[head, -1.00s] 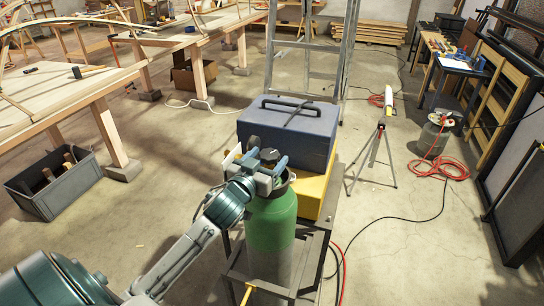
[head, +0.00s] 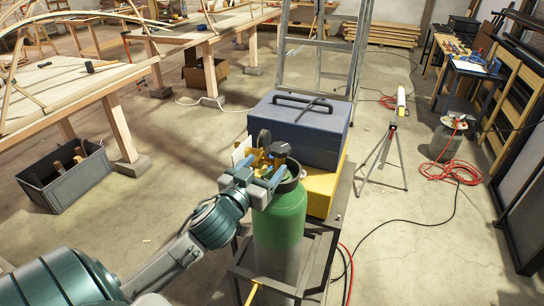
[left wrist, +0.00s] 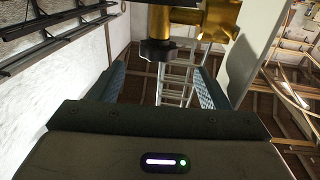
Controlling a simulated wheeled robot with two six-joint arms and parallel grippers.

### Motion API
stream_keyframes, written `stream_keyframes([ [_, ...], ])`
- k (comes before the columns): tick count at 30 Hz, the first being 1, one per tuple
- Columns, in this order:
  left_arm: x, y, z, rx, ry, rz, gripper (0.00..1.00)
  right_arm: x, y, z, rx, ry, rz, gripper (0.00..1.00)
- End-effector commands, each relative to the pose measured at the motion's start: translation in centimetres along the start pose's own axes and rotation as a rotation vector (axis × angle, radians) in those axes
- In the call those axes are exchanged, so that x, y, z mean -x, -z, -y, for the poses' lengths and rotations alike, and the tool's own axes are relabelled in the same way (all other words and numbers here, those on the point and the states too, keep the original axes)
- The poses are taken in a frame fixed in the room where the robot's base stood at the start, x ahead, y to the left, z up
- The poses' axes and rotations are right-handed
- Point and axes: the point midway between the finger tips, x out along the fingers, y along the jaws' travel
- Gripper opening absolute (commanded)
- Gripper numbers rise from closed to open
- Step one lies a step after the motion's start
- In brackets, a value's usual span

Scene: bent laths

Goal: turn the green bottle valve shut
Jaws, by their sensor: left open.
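The green bottle (head: 282,222) stands upright in a dark metal frame. Its brass valve (head: 262,160) is on top, with a dark round knob (head: 280,149) and a dark gauge-like disc (head: 264,138). My left gripper (head: 262,178) is open and empty, just on the near side of the valve and partly in front of it. In the left wrist view, the brass valve (left wrist: 212,22) and a dark knob (left wrist: 156,50) show beyond the open fingers (left wrist: 158,72), with the knob seen between them. My right gripper is not in view.
A blue toolbox (head: 301,128) on a yellow case (head: 321,190) stands right behind the bottle. A tripod (head: 385,155) and red hose (head: 450,172) are to the right. Workbenches (head: 75,90) and a grey crate (head: 65,180) are on the left.

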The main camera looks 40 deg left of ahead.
Motion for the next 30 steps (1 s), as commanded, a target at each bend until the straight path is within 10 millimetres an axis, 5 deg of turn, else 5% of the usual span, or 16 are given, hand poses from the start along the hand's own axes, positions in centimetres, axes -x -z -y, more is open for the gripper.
stream_keyframes([
  [23, -0.4, -0.2, -3.1, 0.001, 0.338, 0.012, 0.70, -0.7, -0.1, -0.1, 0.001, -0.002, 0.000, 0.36],
  [30, -3.0, 0.1, -2.2, -0.007, 0.339, 0.012, 0.70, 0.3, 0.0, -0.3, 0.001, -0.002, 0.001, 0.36],
])
